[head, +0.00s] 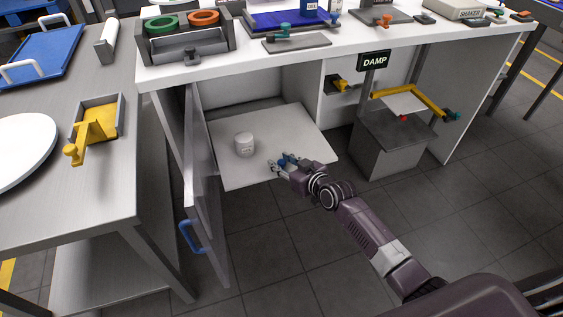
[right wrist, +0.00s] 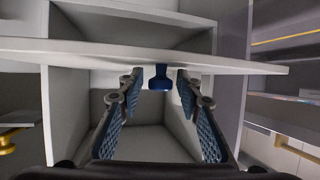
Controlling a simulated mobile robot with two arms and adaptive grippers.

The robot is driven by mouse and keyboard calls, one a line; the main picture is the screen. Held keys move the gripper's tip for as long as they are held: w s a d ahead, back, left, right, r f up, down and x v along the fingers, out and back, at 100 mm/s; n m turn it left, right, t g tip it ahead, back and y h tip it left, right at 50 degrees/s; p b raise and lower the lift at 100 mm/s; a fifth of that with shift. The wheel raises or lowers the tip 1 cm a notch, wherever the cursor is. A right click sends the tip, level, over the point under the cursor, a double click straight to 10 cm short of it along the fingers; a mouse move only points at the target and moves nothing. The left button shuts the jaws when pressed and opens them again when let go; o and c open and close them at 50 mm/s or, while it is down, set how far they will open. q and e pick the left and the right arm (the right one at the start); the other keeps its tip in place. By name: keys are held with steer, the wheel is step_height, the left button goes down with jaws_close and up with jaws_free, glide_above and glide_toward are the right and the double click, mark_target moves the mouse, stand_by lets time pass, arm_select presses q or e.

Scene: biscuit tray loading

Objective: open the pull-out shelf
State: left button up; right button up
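The pull-out shelf (head: 285,130) is a white board that juts out of the open cabinet below the worktop. A white jar (head: 244,145) stands upright on it. In the right wrist view the shelf's front edge (right wrist: 235,65) runs across the picture, with a blue knob (right wrist: 158,80) at its middle. My right gripper (head: 283,163) is at this front edge. Its fingers are apart on either side of the knob, with a visible gap on both sides in the right wrist view (right wrist: 157,88). My left gripper is not in view.
The cabinet door (head: 202,180) with a blue handle (head: 191,237) stands open left of the shelf. A steel side table (head: 95,205) is at the left. A grey box (head: 390,145) under the DAMP sign (head: 374,61) is at the right. The floor in front is clear.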

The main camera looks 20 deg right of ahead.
stand_by(0.3)
steer(key=v, duration=1.2)
steer(key=shift+f, duration=0.1)
